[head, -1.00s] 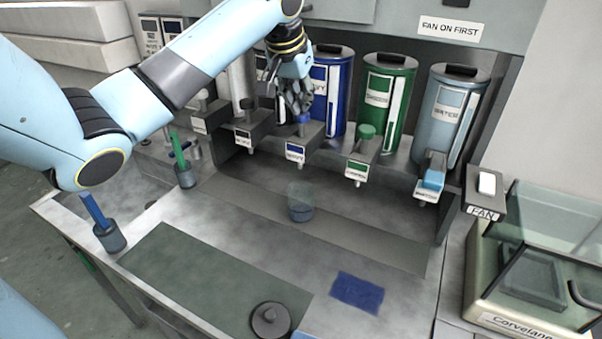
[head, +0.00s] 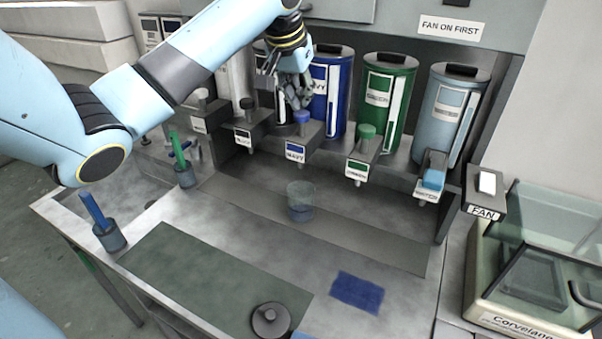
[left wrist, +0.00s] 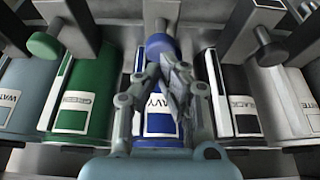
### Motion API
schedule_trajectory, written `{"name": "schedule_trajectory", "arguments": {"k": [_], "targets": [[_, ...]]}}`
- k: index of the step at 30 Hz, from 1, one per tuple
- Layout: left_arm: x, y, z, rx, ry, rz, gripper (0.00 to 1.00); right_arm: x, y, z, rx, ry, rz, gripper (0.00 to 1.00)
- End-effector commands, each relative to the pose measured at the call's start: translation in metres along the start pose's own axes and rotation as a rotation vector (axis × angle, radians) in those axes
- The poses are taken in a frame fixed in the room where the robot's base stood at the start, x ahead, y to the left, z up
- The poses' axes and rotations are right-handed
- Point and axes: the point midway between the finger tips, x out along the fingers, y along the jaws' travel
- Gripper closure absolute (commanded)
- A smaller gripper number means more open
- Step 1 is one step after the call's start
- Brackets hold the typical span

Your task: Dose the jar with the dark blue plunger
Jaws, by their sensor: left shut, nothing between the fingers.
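The dark blue plunger (head: 302,117) sits on the dispenser labelled NAVY, in front of the blue canister (head: 334,95). Its round blue knob (left wrist: 159,43) also shows in the left wrist view. My left gripper (head: 303,103) is shut and empty just above the knob; in the left wrist view its fingertips (left wrist: 172,62) are close to it, and I cannot tell whether they touch. The clear jar (head: 301,202) stands upright on the grey strip below the NAVY nozzle, with some bluish content low inside. My right gripper is not in view.
Green (head: 365,132) and light blue (head: 434,179) plungers stand to the right. A FAN switch (head: 486,184) is at the right. A blue cloth (head: 357,291), a dark round lid (head: 270,320) and cups holding brushes (head: 110,238) are on the counter, whose middle is otherwise clear.

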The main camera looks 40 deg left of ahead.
Motion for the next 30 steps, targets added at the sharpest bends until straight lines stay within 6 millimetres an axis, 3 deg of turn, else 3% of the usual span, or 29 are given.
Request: {"name": "schedule_trajectory", "arguments": {"k": [30], "targets": [[0.034, 0.0, 0.015, 0.0, -0.003, 0.001, 1.0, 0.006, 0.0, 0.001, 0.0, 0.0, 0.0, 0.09]]}}
